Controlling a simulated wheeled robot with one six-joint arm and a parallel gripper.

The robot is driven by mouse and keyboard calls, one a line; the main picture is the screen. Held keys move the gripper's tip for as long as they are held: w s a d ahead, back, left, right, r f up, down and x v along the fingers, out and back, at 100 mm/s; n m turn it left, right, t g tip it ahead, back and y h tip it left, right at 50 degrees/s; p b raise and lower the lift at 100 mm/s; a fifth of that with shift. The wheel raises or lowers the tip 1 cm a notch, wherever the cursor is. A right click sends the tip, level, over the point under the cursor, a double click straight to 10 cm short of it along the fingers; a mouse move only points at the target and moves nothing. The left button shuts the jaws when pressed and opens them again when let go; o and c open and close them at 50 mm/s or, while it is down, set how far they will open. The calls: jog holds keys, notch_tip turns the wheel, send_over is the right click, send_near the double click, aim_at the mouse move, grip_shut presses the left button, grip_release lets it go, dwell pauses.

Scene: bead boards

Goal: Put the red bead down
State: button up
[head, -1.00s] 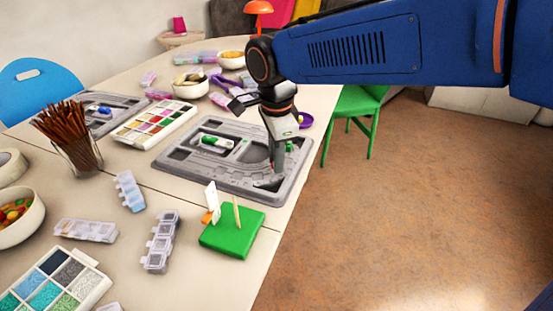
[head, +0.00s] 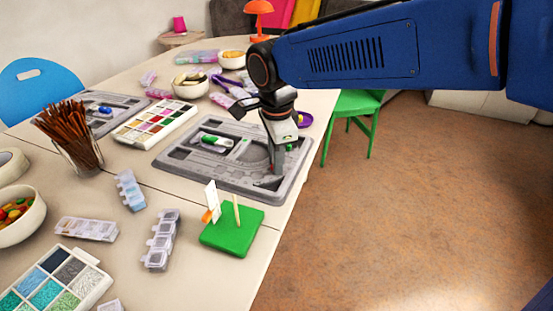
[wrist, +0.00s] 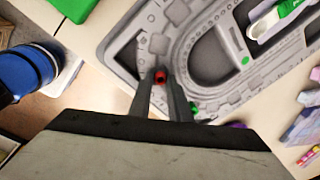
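The red bead (wrist: 160,76) sits between the two fingertips of my gripper (wrist: 160,82) in the wrist view, and the fingers look shut on it. Behind the bead in that view is the curved-groove part of the grey bead board (wrist: 133,25). In the head view my gripper (head: 276,165) points down over the right part of the grey board (head: 222,182). The bead cannot be made out there. The gap between bead and board is hard to judge.
A white holder with a green part (head: 215,140) lies in the board's recess. A small green bead (wrist: 245,61) is on the board. A green block with upright sticks (head: 231,232) stands in front. A bead palette (head: 157,123) lies left. The table edge is close on the right.

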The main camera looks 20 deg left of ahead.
jog(key=shift+s+d+f, duration=0.1)
jog(key=shift+s+f, duration=0.05)
jog(key=shift+f, duration=0.35)
notch_tip(320, 180, up, 13)
jog(key=s, duration=0.1)
jog(key=shift+r, duration=0.15)
jog(key=shift+d, duration=0.1)
jog(key=d+f+n+t, duration=0.1)
jog(key=d+f+n, duration=0.15)
jog(key=d, duration=1.05)
jog(key=d+f+n, duration=0.1)
jog(key=d+n, duration=0.2)
jog(key=d, duration=1.1)
jog(key=s+d+f+n+t, duration=0.1)
jog(key=s+d+f+n, duration=0.1)
jog(key=s+d+f, duration=0.3)
jog(key=s+d+f+n+t, duration=0.1)
jog(key=s+d+f+n, duration=0.2)
jog(key=d, duration=0.9)
jog(key=s+f, duration=0.3)
jog(key=f, duration=0.1)
jog(key=shift+s+n+h, duration=0.2)
jog(key=shift+n+h, duration=0.1)
jog(key=shift+n, duration=0.05)
